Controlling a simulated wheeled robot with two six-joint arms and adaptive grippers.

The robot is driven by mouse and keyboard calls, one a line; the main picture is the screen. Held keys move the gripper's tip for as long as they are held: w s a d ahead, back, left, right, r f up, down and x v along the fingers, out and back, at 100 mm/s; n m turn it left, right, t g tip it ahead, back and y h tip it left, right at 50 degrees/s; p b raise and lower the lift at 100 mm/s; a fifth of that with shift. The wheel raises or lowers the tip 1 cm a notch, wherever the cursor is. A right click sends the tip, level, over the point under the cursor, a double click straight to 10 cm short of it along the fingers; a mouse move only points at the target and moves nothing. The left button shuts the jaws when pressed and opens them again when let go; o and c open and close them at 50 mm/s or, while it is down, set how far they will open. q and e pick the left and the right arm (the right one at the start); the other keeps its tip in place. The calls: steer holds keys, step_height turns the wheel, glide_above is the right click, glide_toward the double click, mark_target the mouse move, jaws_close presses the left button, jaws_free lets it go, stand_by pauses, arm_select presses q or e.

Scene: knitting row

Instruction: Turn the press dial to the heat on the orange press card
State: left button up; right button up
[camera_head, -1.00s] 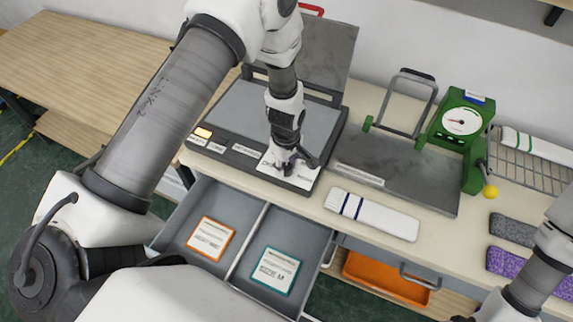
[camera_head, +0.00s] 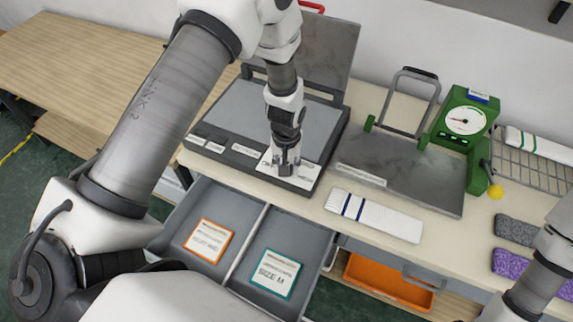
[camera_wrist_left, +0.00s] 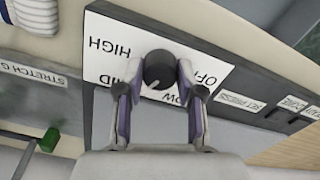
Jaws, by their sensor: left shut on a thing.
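My left gripper (camera_head: 285,168) is at the front right corner of the heat press (camera_head: 262,112). In the left wrist view its fingers (camera_wrist_left: 158,82) are shut on the round dark press dial (camera_wrist_left: 158,66), one on each side. The dial sits on a white plate (camera_wrist_left: 104,68) lettered OFF, LOW, MID and HIGH. Its pale mark points down-left in that view, near MID. The orange-edged press card (camera_head: 209,241) lies in the open drawer's left compartment; its print is too small to read. My right gripper is out of view.
A teal-edged card (camera_head: 275,273) reading SIZE M lies in the right compartment of the open drawer (camera_head: 182,218). A folded white striped textile (camera_head: 374,215) lies on the table. A green gauge device (camera_head: 463,125) and wire rack (camera_head: 531,159) stand to the right.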

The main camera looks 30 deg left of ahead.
arm_select(q)
steer(key=shift+s+f+m, duration=0.15)
steer(key=shift+m, duration=0.25)
steer(key=o, duration=1.2)
steer(key=shift+c, duration=0.2)
steer(key=shift+w, duration=0.2)
step_height(320, 180, up, 12)
